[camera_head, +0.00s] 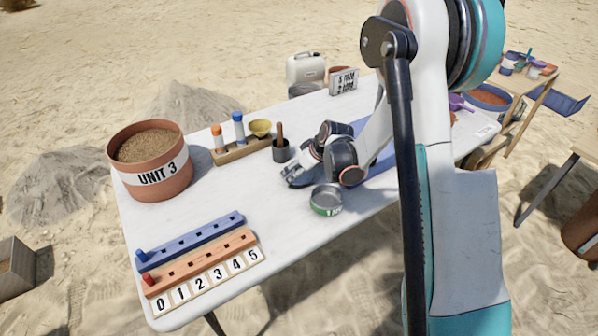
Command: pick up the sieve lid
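My gripper (298,174) is low over the white table, reaching in from the right. A dark grey, flat rounded thing (296,182) shows at its fingers; it may be the sieve lid, but my gripper and arm partly hide it. I cannot tell whether the fingers touch it or are closed on it. A round metal tin with a green label (326,201), possibly the sieve, stands upright just in front and to the right. It looks open at the top.
A terracotta "UNIT 3" pot (160,178) stands at the left. A wooden rack (240,152) with orange and blue tubes and a yellow bowl is behind, beside a dark cup (281,151). Blue and orange peg boards (200,262) lie front left. The middle left of the table is clear.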

